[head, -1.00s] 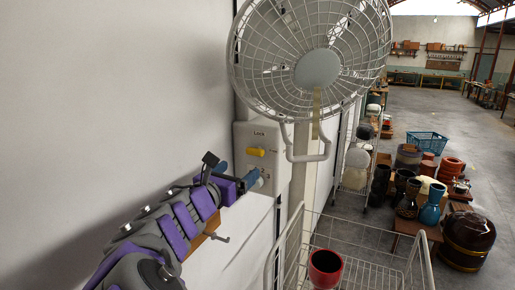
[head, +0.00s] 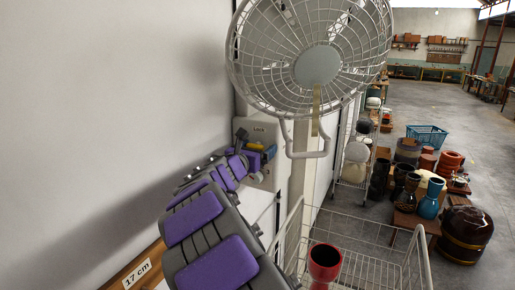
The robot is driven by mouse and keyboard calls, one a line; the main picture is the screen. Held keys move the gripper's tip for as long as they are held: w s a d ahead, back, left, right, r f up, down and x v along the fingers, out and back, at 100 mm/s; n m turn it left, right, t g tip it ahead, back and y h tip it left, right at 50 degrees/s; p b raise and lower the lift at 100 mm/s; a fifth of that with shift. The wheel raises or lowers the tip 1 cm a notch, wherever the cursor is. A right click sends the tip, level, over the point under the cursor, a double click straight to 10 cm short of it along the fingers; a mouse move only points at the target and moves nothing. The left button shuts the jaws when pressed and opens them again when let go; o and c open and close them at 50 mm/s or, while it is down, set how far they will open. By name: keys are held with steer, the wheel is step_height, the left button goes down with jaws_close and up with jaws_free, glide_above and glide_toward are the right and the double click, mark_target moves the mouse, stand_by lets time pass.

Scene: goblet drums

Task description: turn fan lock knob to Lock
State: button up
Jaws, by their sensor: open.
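A white control box (head: 281,170) with the word "Lock" near its top is fixed to the wall, beside the post of the white caged fan (head: 318,65). The yellow lock knob (head: 256,147) on the box's face is mostly hidden behind my gripper; only a small bit of yellow shows.
A white wire cart (head: 385,268) with a red goblet drum (head: 324,264) stands below the fan, close to my arm. A wire shelf (head: 352,160) is behind. The wall is bare at left.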

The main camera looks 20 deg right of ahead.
steer(key=a, duration=0.2)
steer(key=shift+w+a+r, duration=0.1)
steer(key=shift+w+a, duration=0.05)
steer(key=shift+a, duration=0.45)
steer(key=shift+c, duration=0.3)
steer(key=shift+d, duration=0.1)
steer(key=shift+c, duration=0.7)
steer(key=shift+d, duration=0.75)
steer(key=c, duration=0.3)
steer(key=shift+d, duration=0.1)
steer(key=shift+c, duration=0.7)
steer(key=c, duration=0.4)
